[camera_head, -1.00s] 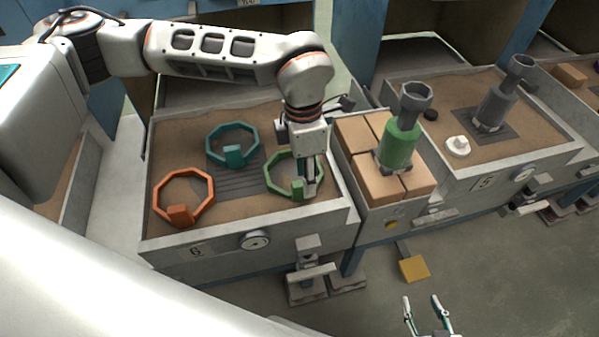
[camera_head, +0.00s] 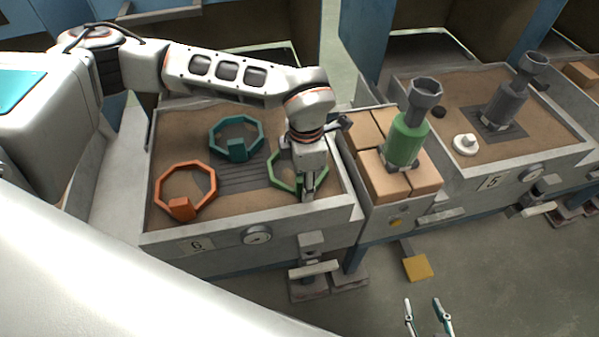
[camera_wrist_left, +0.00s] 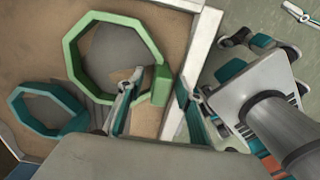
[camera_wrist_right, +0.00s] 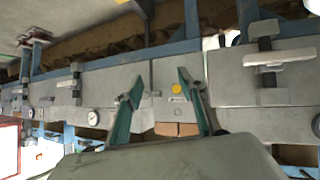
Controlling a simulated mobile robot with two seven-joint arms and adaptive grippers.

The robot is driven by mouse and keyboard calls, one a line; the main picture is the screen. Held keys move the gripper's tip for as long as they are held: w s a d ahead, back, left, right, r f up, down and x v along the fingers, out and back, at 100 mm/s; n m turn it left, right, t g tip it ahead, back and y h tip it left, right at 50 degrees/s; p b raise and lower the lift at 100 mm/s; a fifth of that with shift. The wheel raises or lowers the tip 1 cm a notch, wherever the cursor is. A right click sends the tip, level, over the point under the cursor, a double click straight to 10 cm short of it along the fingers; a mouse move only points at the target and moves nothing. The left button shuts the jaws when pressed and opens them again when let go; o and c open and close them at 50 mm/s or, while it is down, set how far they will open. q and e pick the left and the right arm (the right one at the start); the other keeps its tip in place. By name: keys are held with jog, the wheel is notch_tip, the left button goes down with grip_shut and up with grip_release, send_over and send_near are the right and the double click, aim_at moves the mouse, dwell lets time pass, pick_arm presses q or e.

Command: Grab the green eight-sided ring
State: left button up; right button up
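The green eight-sided ring (camera_head: 281,183) lies in the right part of the sand tray marked 6 (camera_head: 210,240). It also shows in the left wrist view (camera_wrist_left: 74,62), with its upright block handle (camera_wrist_left: 160,86). My left gripper (camera_head: 307,190) is over the ring's near side and hides part of it. In the left wrist view its fingers (camera_wrist_left: 160,74) are apart, one on each side of the block handle; contact is not visible. My right gripper (camera_head: 423,302) is open and empty above the floor, and its spread fingers show in the right wrist view (camera_wrist_right: 158,82).
A teal ring (camera_head: 211,140) and an orange ring (camera_head: 157,190) lie in the same tray. To the right is a brick-filled bin (camera_head: 385,220) bearing a green cylinder (camera_head: 406,143). Tray 5 (camera_head: 500,178) holds a grey cylinder (camera_head: 505,103) and a white knob (camera_head: 465,144).

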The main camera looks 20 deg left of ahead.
pick_arm(q)
grip_shut()
